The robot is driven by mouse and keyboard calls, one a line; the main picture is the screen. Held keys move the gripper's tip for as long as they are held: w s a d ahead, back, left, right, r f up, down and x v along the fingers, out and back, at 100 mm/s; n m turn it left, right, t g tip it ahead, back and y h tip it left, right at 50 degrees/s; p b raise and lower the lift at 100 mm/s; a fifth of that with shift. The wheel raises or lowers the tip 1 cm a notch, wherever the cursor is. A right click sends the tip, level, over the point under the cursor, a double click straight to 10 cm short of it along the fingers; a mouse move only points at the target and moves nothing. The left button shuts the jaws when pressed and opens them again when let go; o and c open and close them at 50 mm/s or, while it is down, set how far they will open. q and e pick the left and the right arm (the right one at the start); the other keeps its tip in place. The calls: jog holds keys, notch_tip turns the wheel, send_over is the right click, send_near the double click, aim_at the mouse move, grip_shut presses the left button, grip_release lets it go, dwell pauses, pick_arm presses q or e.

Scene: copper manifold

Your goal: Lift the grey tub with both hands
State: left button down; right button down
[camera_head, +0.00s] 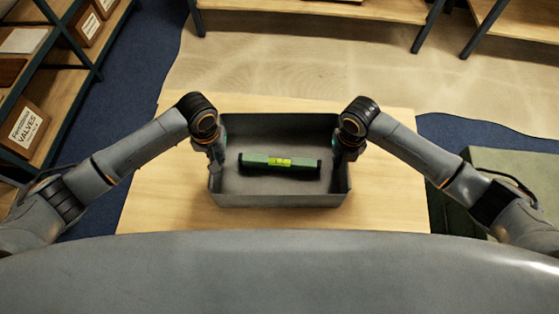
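The grey tub (280,199) stands on the light wooden table in the middle of the head view. A green spirit level (255,160) with a yellow vial lies inside it. My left gripper (217,160) is at the tub's left wall, and my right gripper (341,157) is at its right wall. Both grippers are small and dark here and partly hidden under my wrists. I cannot tell whether the fingers are closed on the walls or only beside them.
The wooden table (165,205) has bare surface on both sides of the tub. Shelves with boxes (25,128) stand at the left. A dark green box-like object (505,165) is at the right, and more shelving (330,9) is at the back.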

pick_arm(q)
jog(key=shift+w+r, duration=0.1)
jog(key=shift+r, duration=0.1)
pick_arm(e)
jog(key=shift+w+r, duration=0.1)
jog(key=shift+r, duration=0.1)
